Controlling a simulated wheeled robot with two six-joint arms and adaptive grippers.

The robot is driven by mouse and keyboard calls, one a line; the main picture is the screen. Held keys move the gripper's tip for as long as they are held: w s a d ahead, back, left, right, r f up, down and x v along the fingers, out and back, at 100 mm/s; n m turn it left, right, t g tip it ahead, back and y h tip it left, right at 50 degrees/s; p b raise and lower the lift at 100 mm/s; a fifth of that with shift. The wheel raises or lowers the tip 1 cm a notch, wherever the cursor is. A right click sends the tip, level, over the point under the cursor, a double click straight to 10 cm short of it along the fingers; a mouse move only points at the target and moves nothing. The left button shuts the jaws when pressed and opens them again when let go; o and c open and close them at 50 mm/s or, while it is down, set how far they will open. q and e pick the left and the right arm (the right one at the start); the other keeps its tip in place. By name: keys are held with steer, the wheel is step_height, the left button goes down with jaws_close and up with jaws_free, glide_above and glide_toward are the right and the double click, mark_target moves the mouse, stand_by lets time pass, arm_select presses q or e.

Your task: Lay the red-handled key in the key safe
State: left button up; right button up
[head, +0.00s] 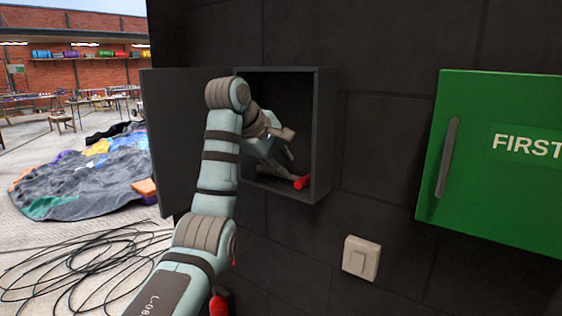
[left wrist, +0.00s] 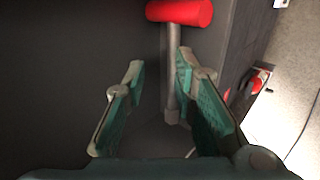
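The key safe (head: 322,130) is a dark grey open box on the black wall, with its door (head: 175,145) swung open to the left. My left gripper (head: 288,172) reaches inside it, low down near the floor. The red-handled key (head: 302,183) is at the safe's bottom front right, its red handle just past my fingertips. In the left wrist view the key's red handle (left wrist: 180,12) and grey shaft (left wrist: 172,70) show. My left gripper (left wrist: 158,65) is open there, its fingers apart, with the shaft close beside the right finger. My right gripper is not in view.
A green first-aid cabinet (head: 500,160) hangs to the right of the safe. A light switch (head: 361,258) sits below it on the wall. Black cables (head: 80,265) and a collapsed bouncy castle (head: 80,185) lie on the floor at left.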

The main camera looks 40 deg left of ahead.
arm_select(q)
steer(key=shift+r, duration=0.1)
step_height(320, 180, up, 10)
steer(key=shift+f, duration=0.1)
stand_by(0.4)
steer(key=shift+f, duration=0.1)
stand_by(0.6)
